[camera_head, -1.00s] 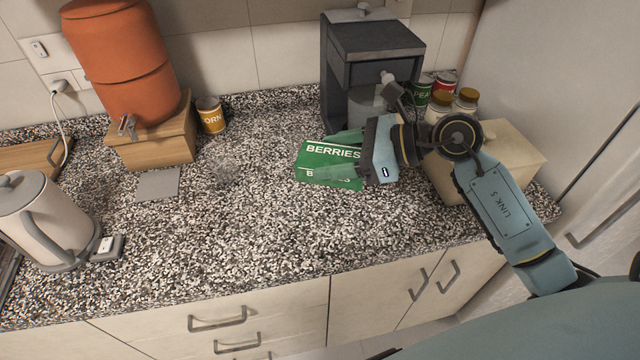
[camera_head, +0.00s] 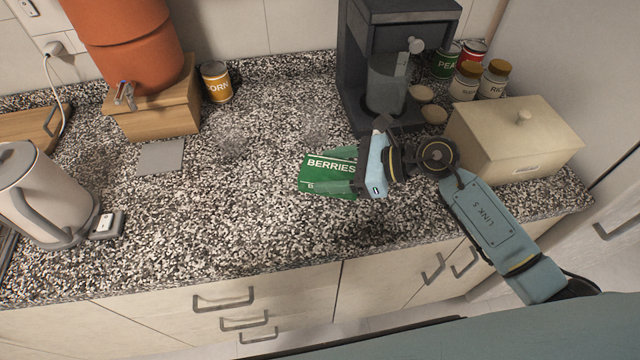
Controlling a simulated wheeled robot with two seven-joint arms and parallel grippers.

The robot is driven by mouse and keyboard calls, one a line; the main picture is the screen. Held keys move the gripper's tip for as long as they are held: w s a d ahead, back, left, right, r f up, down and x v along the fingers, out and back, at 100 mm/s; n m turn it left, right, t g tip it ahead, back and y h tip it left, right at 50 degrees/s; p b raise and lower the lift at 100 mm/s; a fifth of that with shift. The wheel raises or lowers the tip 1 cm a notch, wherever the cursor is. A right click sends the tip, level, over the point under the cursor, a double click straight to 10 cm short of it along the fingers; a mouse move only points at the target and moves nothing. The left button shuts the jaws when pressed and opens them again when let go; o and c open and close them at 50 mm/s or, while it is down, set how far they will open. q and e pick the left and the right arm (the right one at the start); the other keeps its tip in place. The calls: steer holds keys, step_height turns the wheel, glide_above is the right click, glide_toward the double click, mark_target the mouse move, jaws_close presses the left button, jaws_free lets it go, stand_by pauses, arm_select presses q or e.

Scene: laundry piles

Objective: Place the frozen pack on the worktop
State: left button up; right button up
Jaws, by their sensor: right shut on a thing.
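The frozen pack is a green box marked BERRIES (camera_head: 325,173). It is at the middle of the speckled worktop (camera_head: 240,220), low over it or on it; I cannot tell if it touches. My right gripper (camera_head: 350,172) comes in from the right and is shut on the pack's right end. The fingers partly cover that end. My left gripper is not in view.
A coffee machine (camera_head: 405,20) stands behind the gripper, with a cream bread box (camera_head: 520,150) and several jars and cans at right. An orange dispenser (camera_head: 125,45), a corn can (camera_head: 216,82) and a kettle (camera_head: 40,195) stand left. The front middle worktop is clear.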

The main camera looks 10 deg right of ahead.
steer(key=shift+f, duration=2.45)
steer(key=shift+f+b, duration=0.1)
steer(key=shift+b, duration=0.2)
steer(key=o, duration=0.7)
steer(key=shift+f, duration=0.15)
steer(key=o, duration=0.5)
steer(key=shift+r, duration=0.2)
steer(key=shift+s+d+r, duration=0.1)
steer(key=shift+d, duration=0.2)
steer(key=v, duration=1.1)
steer(key=shift+s+d+b, duration=0.1)
steer(key=shift+d+b, duration=0.05)
steer(key=shift+b, duration=0.25)
